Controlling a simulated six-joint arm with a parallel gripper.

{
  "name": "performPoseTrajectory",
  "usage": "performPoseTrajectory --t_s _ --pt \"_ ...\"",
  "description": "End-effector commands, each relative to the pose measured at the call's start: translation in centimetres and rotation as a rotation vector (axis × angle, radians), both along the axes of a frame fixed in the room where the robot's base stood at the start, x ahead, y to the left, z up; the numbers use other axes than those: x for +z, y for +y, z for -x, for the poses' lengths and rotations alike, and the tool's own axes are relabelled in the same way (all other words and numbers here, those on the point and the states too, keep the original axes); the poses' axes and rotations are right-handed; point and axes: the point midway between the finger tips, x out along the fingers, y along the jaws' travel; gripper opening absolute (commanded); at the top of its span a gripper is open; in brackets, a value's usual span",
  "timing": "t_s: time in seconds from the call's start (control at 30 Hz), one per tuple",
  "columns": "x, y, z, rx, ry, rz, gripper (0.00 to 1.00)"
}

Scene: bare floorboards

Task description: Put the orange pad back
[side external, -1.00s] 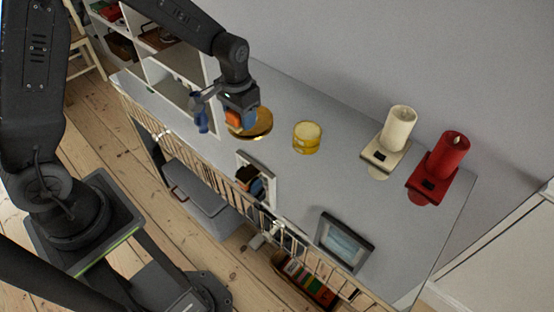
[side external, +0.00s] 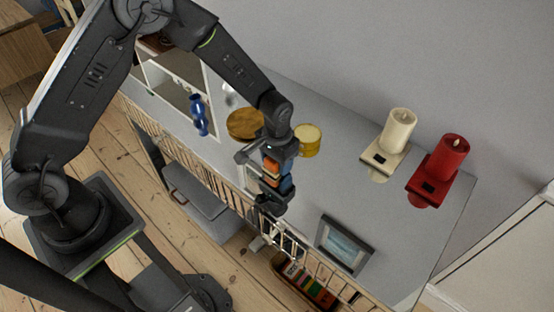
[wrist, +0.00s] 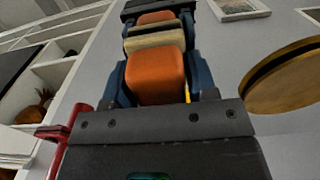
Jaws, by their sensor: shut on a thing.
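The orange pad (side external: 269,164) is between the blue fingers of my gripper (side external: 272,168), low over the grey cabinet top (side external: 330,185). In the wrist view the pad (wrist: 157,78) fills the space between both fingers, and my gripper (wrist: 157,60) is shut on it. Past the pad there is a cream strip and a second orange patch, with dark and blue parts around them. This looks like a reflection of the pad and gripper, but I cannot be sure. I cannot tell whether the pad touches anything below. The white-framed panel seen earlier is hidden by my gripper.
A blue vase (side external: 198,114) is at left. A cream candle (side external: 398,131), a red candle (side external: 446,157) and a dark picture frame (side external: 345,244) are at right. A railing runs along the front.

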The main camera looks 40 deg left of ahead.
Motion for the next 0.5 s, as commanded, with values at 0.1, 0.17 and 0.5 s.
performPoseTrajectory --t_s 0.1,0.17,0.5 --pt "0.06 0.0 -0.1 0.0 -0.003 0.001 0.3" --pt "0.06 0.0 -0.09 0.0 -0.003 0.001 0.3" --pt "-0.23 0.01 -0.08 0.0 -0.003 0.001 0.69"
